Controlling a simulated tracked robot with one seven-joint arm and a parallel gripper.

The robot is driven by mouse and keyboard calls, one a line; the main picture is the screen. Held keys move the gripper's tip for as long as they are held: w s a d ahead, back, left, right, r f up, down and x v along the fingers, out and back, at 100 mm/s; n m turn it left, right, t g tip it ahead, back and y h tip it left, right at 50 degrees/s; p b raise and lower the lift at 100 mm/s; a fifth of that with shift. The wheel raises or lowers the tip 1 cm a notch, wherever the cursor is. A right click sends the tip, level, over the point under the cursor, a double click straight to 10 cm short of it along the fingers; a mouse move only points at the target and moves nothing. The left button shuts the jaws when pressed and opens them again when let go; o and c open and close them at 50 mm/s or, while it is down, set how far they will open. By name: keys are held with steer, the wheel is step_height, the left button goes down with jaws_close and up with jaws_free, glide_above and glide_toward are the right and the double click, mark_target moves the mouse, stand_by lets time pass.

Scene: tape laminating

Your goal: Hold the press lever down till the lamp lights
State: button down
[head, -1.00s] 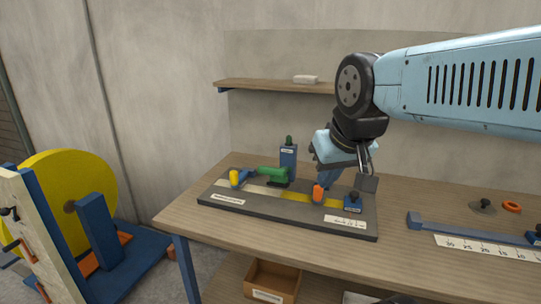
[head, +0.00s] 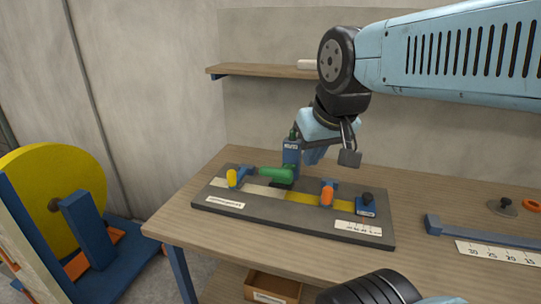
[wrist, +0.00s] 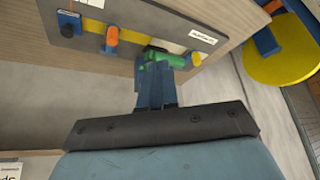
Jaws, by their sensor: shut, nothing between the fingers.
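A dark fixture board (head: 270,218) lies on the bench with a pale and yellow strip along it. At its back stands a blue post (head: 291,158) with a dark green cap, which looks unlit, on top. A green lever (head: 275,173) sticks out low in front of the post, and it also shows in the wrist view (wrist: 158,57). My gripper (head: 312,160) is shut and empty, just right of the post, above the board. In the wrist view its blue fingers (wrist: 155,70) overlap the lever's near side; I cannot tell whether they touch.
A yellow clamp (head: 232,178) and an orange clamp (head: 327,194) stand on the board, with a blue block (head: 366,206) at its right end. A shelf (head: 265,71) hangs behind. A blue bar (head: 475,229) and ruler lie on the right. The bench front is clear.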

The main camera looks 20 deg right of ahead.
steer(key=w+d+r+n+g+y, duration=0.1)
steer(key=w+n+g, duration=0.3)
steer(key=w, duration=0.7)
steer(key=w+d+r+n+g+y, duration=0.1)
steer(key=w+n+g, duration=0.4)
steer(key=w, duration=0.7)
steer(key=shift+w+d+n+y, duration=0.3)
steer(key=shift+d+n, duration=0.55)
steer(key=shift+n, duration=0.05)
glide_toward(282, 176)
steer(key=f, duration=0.2)
steer(key=a+f, duration=0.1)
steer(key=w+f, duration=0.1)
steer(key=f, duration=0.1)
steer(key=shift+a+f, duration=0.25)
steer(key=shift+f, duration=0.05)
